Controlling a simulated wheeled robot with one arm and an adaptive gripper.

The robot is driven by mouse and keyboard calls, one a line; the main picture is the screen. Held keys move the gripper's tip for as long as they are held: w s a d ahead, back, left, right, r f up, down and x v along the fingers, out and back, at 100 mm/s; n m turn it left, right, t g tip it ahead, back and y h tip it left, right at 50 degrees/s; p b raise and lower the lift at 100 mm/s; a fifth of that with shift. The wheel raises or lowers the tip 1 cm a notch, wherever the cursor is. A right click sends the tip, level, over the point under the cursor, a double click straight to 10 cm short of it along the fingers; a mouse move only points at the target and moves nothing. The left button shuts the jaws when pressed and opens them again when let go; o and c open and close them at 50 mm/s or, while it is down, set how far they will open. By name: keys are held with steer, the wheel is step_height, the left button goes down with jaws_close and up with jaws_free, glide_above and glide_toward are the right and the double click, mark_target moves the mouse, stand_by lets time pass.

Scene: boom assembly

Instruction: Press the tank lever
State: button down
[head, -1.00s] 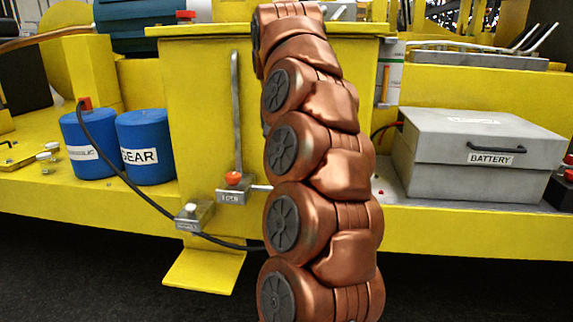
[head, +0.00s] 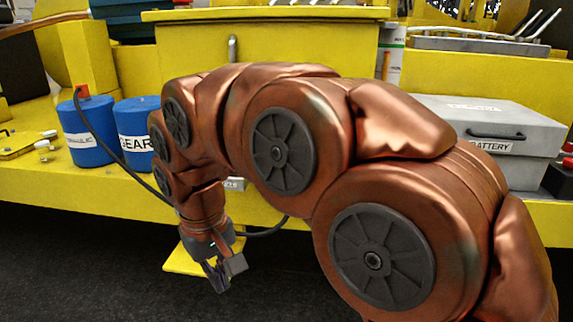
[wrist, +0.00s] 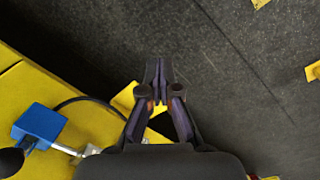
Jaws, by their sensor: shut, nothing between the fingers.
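The tall grey lever (head: 232,47) shows only its top above my arm in the head view. My arm hides most of it. My gripper (head: 217,282) points down in front of the yellow machine, below the deck edge and apart from the lever. In the wrist view my gripper (wrist: 157,72) has its fingertips together and empty, with dark floor and a yellow plate beyond. I cannot make out the lever in the wrist view.
Two blue canisters, one marked GEAR (head: 136,135), stand left of my arm. A grey BATTERY box (head: 520,140) sits on the right. A yellow step (head: 180,263) juts out below the deck. Dark floor (wrist: 235,70) lies open right of my gripper.

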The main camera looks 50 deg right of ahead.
steer(key=s+a+f+n+g, duration=0.1)
steer(key=s+a+f, duration=0.4)
steer(key=s+f, duration=0.5)
steer(key=s, duration=0.3)
steer(key=shift+s+f+g+y, duration=0.25)
steer(key=shift+g+y, duration=0.05)
